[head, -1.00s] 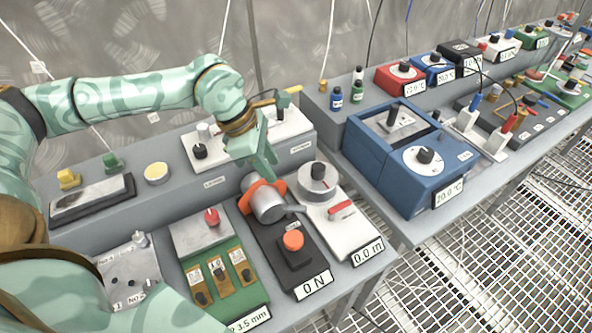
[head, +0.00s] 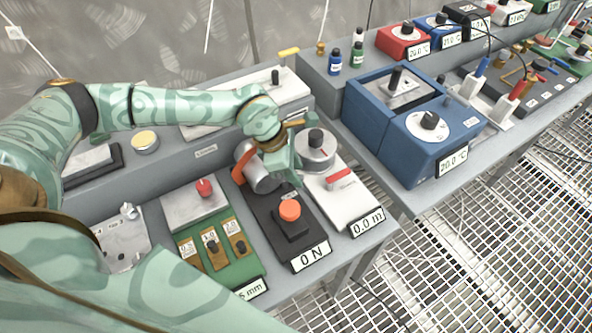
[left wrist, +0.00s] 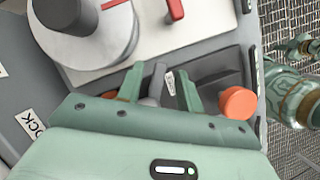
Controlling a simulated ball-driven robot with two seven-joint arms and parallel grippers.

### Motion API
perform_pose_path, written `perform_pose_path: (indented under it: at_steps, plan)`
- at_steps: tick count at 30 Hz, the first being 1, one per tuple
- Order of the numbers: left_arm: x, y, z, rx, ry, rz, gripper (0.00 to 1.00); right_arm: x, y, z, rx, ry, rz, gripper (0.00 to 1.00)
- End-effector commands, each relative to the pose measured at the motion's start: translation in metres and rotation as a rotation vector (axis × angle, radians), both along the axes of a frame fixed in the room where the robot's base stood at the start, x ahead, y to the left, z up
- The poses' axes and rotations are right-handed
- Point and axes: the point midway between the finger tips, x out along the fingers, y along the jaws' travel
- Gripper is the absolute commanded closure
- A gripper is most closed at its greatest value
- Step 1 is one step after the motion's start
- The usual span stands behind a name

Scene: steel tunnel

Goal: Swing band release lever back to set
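The band release unit is a black base (head: 268,213) with a grey drum (head: 262,178), an orange band (head: 241,165), an orange knob (head: 289,211) and a "0 N" display (head: 310,257). My left gripper (head: 287,172) is low over the drum's right side, where the grey lever is; it hides the lever in the head view. In the left wrist view, its two fingers (left wrist: 160,88) stand apart, with a grey piece, likely the lever, low between them. Contact cannot be made out. The orange knob (left wrist: 238,103) is right of the fingers.
A white unit with a round grey dial (head: 315,150) and red lever (head: 341,178) stands close on the right. A green unit (head: 225,262) with a red knob (head: 204,188) stands on the left. A blue bath (head: 425,145) stands beyond a gap between benches.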

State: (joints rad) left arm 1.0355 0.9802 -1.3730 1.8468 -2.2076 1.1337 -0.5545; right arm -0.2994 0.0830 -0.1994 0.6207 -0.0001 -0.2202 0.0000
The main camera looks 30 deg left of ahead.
Motion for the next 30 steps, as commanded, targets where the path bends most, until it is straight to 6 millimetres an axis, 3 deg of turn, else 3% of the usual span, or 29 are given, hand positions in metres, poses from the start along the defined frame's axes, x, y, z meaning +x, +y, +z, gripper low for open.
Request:
perform_pose_path:
  at_steps: [10,14,23,30]
  plan:
    - [0.001,-0.002,-0.004,0.000,-0.001,0.000,0.64,0.000,0.006,-0.001,0.007,0.000,-0.003,1.00]
    - [0.001,-0.001,-0.004,0.000,-0.001,0.000,1.00,0.000,0.006,-0.001,0.007,0.000,-0.003,1.00]
    - [0.001,-0.001,-0.003,0.001,-0.001,0.016,1.00,0.000,0.003,0.002,0.005,-0.002,-0.001,1.00]
    - [0.003,0.000,0.000,0.001,-0.002,0.121,1.00,0.005,0.001,0.019,0.001,-0.012,0.000,1.00]
